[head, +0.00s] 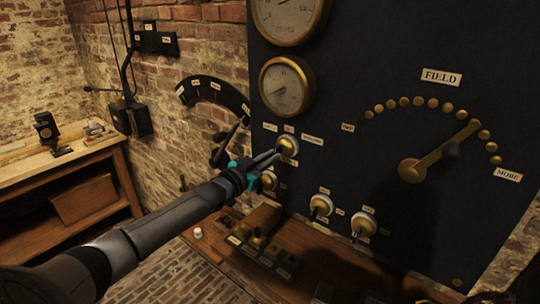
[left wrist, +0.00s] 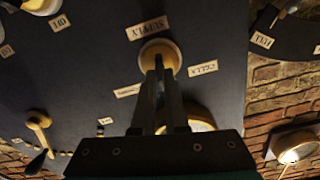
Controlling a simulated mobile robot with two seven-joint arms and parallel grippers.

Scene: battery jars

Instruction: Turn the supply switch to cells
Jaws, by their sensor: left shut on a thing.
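The supply switch is a round brass-and-white knob (head: 288,146) on the dark panel, below the two gauges. It also shows in the left wrist view (left wrist: 160,53), where the picture is upside down. Its SUPPLY label (left wrist: 147,28) and CELLS label (left wrist: 203,69) are beside it. Another label (left wrist: 127,90) sits on the opposite side from CELLS and is hard to read. My left gripper (head: 279,153) reaches in from the left and is shut on the knob. The fingers hide part of the knob, so I cannot tell which way it points. My right gripper is out of view.
Other brass knobs (head: 321,206) (head: 364,226) sit lower on the panel. A FIELD lever (head: 440,150) is at the right. A curved black lever switch (head: 214,94) is on the brick wall. A wooden ledge (head: 290,235) with small blocks runs below the panel. A workbench (head: 60,160) stands left.

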